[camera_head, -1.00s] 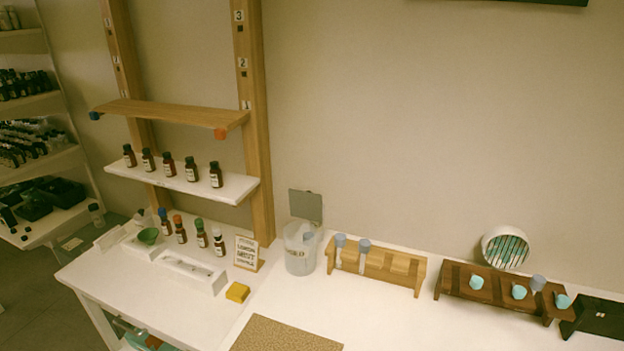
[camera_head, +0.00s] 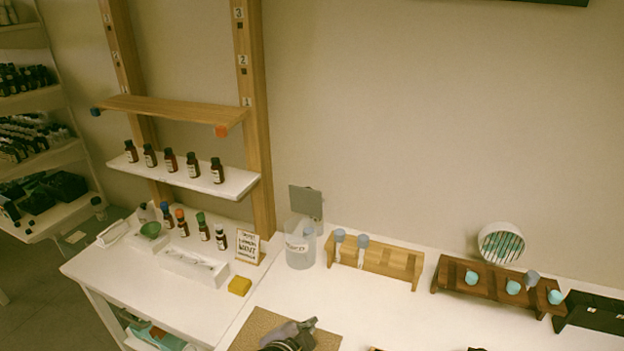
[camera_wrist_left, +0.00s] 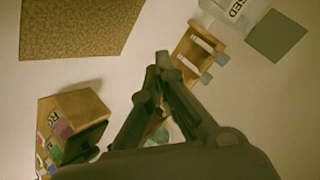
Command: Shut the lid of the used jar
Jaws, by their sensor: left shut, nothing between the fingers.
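The used jar (camera_head: 298,256) is a clear, labelled container on the white counter, left of the light wooden rack. Its grey square lid (camera_head: 306,202) stands up open at the jar's back. In the left wrist view the jar (camera_wrist_left: 228,12) is at the top edge, partly cut off, with the flat grey lid (camera_wrist_left: 277,37) beside it. My left gripper (camera_head: 305,326) is low in the head view, over the cork mat, well in front of the jar. In the wrist view its fingertips (camera_wrist_left: 159,66) are together and empty. My right gripper is not seen.
The light wooden rack (camera_head: 395,262) holds two grey-topped tubes right of the jar. A dark wooden rack (camera_head: 450,275) is farther right. A lemon mist sign (camera_head: 246,248) and yellow block (camera_head: 240,286) are to the left.

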